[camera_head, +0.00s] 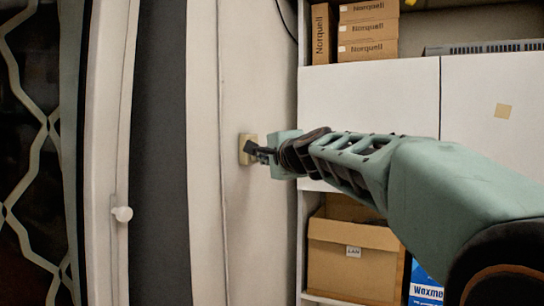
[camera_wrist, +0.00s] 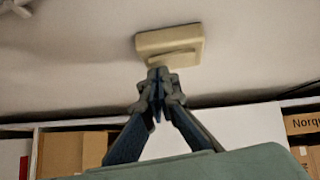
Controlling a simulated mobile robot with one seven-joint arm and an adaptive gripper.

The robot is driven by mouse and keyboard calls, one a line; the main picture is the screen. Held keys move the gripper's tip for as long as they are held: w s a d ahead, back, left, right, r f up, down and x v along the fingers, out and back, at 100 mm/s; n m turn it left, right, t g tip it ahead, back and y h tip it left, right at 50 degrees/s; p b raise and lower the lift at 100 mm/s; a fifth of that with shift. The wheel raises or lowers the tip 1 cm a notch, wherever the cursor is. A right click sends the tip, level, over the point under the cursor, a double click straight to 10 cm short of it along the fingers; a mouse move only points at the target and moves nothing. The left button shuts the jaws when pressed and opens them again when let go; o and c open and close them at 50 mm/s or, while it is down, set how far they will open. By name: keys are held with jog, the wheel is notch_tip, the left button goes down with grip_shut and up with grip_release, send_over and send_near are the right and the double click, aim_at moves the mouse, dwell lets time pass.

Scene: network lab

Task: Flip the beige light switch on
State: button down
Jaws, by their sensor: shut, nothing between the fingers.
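The beige light switch (camera_head: 243,149) is mounted on the pale wall, left of the shelving. In the wrist view the switch (camera_wrist: 170,42) sits at the top centre, just beyond my fingertips. My gripper (camera_head: 256,150) reaches left across the front of the shelves to the switch. In the wrist view my gripper (camera_wrist: 158,78) has its fingers together with nothing between them. The fingertips overlap the lower edge of the switch in the picture; I cannot tell whether they touch it.
A white shelf unit with doors (camera_head: 370,95) stands right of the switch, close behind my arm. It holds Norquell boxes (camera_head: 367,28) above and a cardboard box (camera_head: 352,255) below.

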jog(key=shift+f+b, duration=0.15)
jog(key=shift+b, duration=0.15)
jog(key=shift+w+a+b, duration=0.1)
jog(key=shift+a+b, duration=0.1)
jog(key=shift+b, duration=0.7)
jog(key=shift+d, duration=0.1)
